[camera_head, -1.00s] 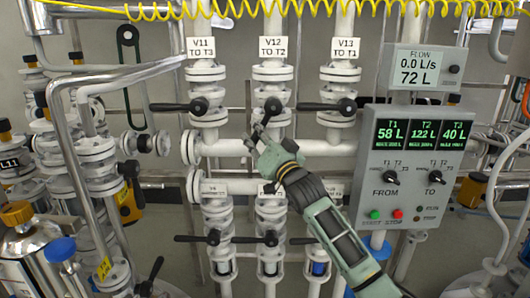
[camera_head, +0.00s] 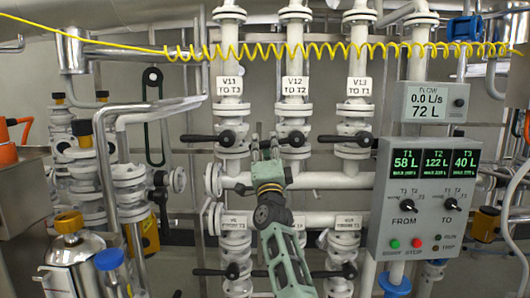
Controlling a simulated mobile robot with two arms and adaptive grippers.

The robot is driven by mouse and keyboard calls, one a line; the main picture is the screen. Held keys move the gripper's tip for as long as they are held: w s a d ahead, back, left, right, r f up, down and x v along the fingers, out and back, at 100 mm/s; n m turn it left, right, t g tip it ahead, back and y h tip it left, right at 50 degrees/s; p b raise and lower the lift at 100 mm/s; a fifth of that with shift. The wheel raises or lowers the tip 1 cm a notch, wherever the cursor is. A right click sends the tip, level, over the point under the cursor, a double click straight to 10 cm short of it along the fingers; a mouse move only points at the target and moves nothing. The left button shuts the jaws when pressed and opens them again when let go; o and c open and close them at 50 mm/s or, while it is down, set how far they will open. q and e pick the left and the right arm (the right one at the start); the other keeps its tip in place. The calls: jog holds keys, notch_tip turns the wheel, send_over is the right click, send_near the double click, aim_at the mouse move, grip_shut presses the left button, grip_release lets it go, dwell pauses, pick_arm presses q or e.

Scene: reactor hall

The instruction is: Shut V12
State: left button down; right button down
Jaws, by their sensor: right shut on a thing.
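Valve V12 (camera_head: 296,139) sits on the middle white vertical pipe, under its white label "V12 TO T2" (camera_head: 295,87). Its black lever points left from the hub, across the pipe. My right gripper (camera_head: 265,148) reaches up from below and is shut on the lever's outer part, left of the hub. The fingers hide most of that lever end. My left gripper is not in view.
V11 (camera_head: 227,138) and V13 (camera_head: 363,139) stand on either side, levers also pointing left. Lower valves sit beneath, partly behind my right arm. A control panel (camera_head: 424,196) is at right, under a flow display (camera_head: 436,101) reading 0.0 L/s. A yellow coiled hose (camera_head: 200,52) hangs above.

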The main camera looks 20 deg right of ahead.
jog(key=shift+a+r+m+h, duration=0.1)
jog(key=shift+r+m+h, duration=0.5)
jog(key=shift+m+h, duration=0.35)
jog(key=shift+r+m+h, duration=0.2)
jog(key=shift+m+h, duration=0.15)
jog(key=shift+m, duration=0.3)
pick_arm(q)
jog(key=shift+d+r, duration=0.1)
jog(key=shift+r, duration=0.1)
pick_arm(e)
jog(key=shift+r, duration=0.1)
jog(key=c, duration=1.6)
grip_release()
jog(key=shift+c, duration=0.2)
